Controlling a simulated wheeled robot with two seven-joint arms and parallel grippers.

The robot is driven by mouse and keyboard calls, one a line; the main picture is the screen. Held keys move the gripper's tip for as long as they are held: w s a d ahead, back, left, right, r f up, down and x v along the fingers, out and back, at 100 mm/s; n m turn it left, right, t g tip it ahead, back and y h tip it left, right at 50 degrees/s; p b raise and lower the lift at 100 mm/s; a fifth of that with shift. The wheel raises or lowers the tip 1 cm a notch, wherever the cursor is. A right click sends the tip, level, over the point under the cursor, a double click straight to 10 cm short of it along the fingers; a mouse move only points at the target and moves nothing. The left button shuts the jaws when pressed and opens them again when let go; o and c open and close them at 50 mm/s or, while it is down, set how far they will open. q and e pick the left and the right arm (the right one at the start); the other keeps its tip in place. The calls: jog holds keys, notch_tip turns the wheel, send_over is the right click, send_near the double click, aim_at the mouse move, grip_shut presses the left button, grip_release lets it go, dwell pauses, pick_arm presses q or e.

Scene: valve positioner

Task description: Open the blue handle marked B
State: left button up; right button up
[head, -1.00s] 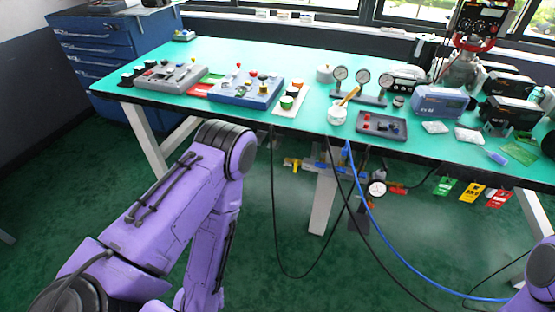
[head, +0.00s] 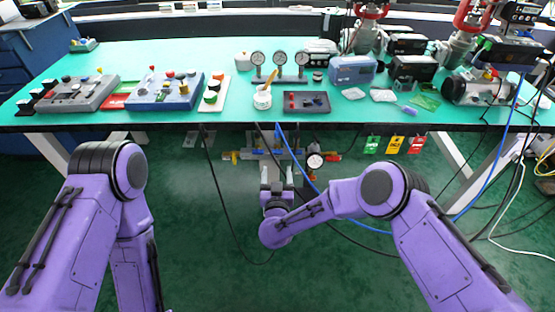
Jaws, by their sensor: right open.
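Under the front edge of the bench hangs a valve assembly with a yellow handle (head: 235,155) at its left and a red part (head: 332,157) at its right, beside a round gauge (head: 315,161). The blue handle marked B cannot be told apart for sure; bluish-grey parts show in the middle, and no letter is readable. My right gripper (head: 276,167) points away from me, open, just in front of the assembly's middle, and partly hides it. I cannot tell whether it touches anything. My left arm shows at the left, but its gripper is out of view.
The green bench (head: 210,58) carries control boxes, gauges and instruments. A blue hose (head: 308,183) and black cables hang near my right arm. Green, yellow and red tags (head: 396,145) hang under the edge at right. The green floor below is mostly clear.

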aim_at(277, 154)
jog(key=w+b, duration=0.4)
jog(key=w, duration=0.3)
jog(key=shift+w+f, duration=0.15)
jog(key=shift+w, duration=0.15)
jog(key=c, duration=1.1)
